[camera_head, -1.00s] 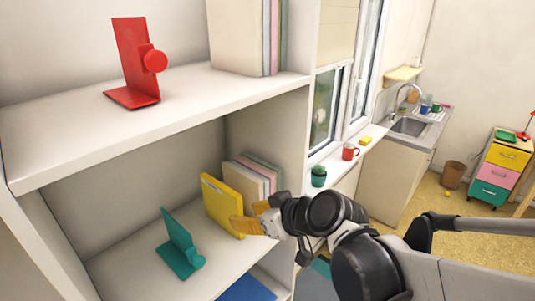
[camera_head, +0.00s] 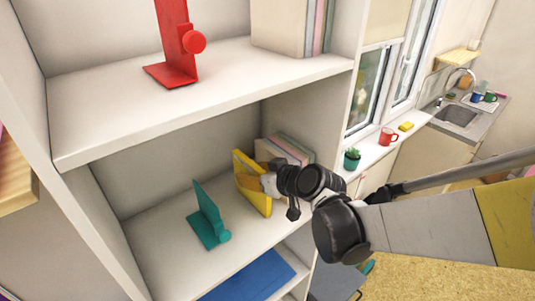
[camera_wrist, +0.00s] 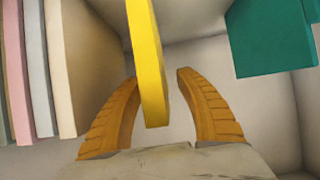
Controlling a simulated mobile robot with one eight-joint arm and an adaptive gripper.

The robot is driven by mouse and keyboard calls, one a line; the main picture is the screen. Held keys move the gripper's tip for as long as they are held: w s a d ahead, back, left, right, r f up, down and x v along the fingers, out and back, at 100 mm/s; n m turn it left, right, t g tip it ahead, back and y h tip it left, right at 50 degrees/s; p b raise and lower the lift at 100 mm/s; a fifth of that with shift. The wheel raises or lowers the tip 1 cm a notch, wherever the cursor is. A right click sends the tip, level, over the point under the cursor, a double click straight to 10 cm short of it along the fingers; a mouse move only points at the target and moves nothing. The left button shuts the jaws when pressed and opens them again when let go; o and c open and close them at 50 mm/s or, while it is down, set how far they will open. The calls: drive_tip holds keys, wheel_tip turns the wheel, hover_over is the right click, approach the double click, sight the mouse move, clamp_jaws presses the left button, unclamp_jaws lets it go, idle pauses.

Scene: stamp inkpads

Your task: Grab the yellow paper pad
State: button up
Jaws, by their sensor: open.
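The yellow paper pad (camera_head: 246,168) stands upright on the lower shelf of the white bookcase, between a teal bookend and a row of books. In the wrist view the yellow pad (camera_wrist: 149,65) shows edge-on, with its near end between my two orange fingers.
The teal bookend (camera_head: 207,219) stands left of the pad; books (camera_head: 290,150) stand to its right. The white shelf board (camera_head: 205,106) above carries a red bookend (camera_head: 176,45). A blue item (camera_head: 249,277) lies on the shelf below.

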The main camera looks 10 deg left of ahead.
drive_tip(key=shift+w+a+f, duration=0.3)
drive_tip(key=shift+s+d+r, duration=0.1)
clamp_jaws()
drive_tip(key=shift+r, duration=0.1)
